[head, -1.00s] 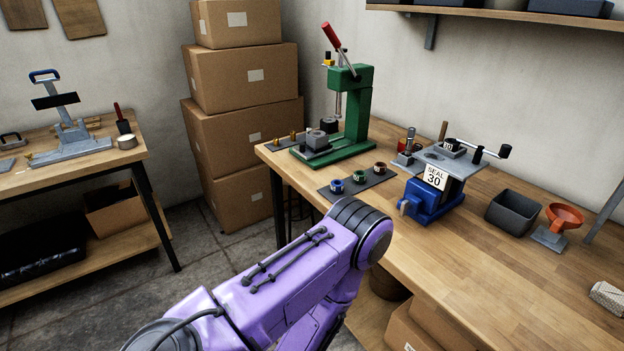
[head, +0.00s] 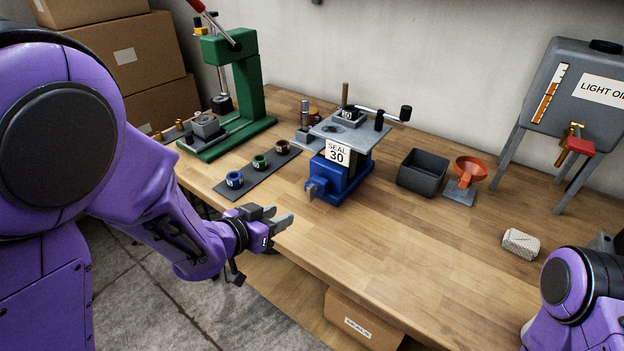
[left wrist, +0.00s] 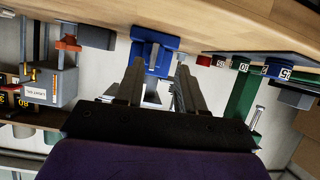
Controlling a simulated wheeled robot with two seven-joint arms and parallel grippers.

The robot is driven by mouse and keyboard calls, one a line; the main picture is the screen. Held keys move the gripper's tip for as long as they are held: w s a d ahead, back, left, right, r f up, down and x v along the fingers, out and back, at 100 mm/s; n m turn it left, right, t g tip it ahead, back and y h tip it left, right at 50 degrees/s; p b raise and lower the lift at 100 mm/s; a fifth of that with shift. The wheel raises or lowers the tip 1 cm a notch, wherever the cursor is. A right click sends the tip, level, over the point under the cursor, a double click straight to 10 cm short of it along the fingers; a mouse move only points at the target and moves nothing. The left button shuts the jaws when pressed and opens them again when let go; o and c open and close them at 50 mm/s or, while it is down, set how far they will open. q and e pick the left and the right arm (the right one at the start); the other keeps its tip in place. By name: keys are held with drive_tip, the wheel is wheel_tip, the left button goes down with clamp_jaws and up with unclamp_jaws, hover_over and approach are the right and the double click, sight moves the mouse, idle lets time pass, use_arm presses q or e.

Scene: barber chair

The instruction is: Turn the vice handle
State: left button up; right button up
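The blue vice (head: 347,182) stands on the bench, under a grey plate (head: 345,134) with a "SEAL 30" sign. A grey metal part (head: 312,190) sticks out at its front left. A crank arm with a black knob (head: 405,113) stands out to the right above the plate. My left gripper (head: 275,219) is open and empty, near the bench's front edge, left of and in front of the vice, apart from it. In the left wrist view the vice (left wrist: 160,40) lies beyond my open fingers (left wrist: 160,66). Only my right arm shows at the lower right; its gripper is not visible.
Left of the vice lies a dark mat (head: 258,178) with several coloured rings. Behind it stands a green press (head: 250,100). A dark bin (head: 423,173), an orange funnel (head: 471,167) and a grey oil tank (head: 580,95) stand to the right. The bench front is clear.

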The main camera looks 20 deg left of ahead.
sight(308, 193)
use_arm(q)
drive_tip(key=w, duration=0.1)
drive_tip(key=w+d+r+b, duration=0.1)
drive_tip(key=w+m, duration=0.1)
drive_tip(key=shift+d+r+t+b, duration=0.2)
drive_tip(key=shift+r+t+b, duration=0.1)
drive_tip(key=shift+b, duration=0.1)
drive_tip(key=x, duration=0.8)
drive_tip(key=shift+w+d+r, duration=0.1)
drive_tip(key=shift+r, duration=0.05)
use_arm(e)
drive_tip(key=shift+w+f, duration=0.4)
drive_tip(key=shift+f, duration=0.3)
use_arm(q)
drive_tip(key=shift+p, duration=0.3)
clamp_jaws()
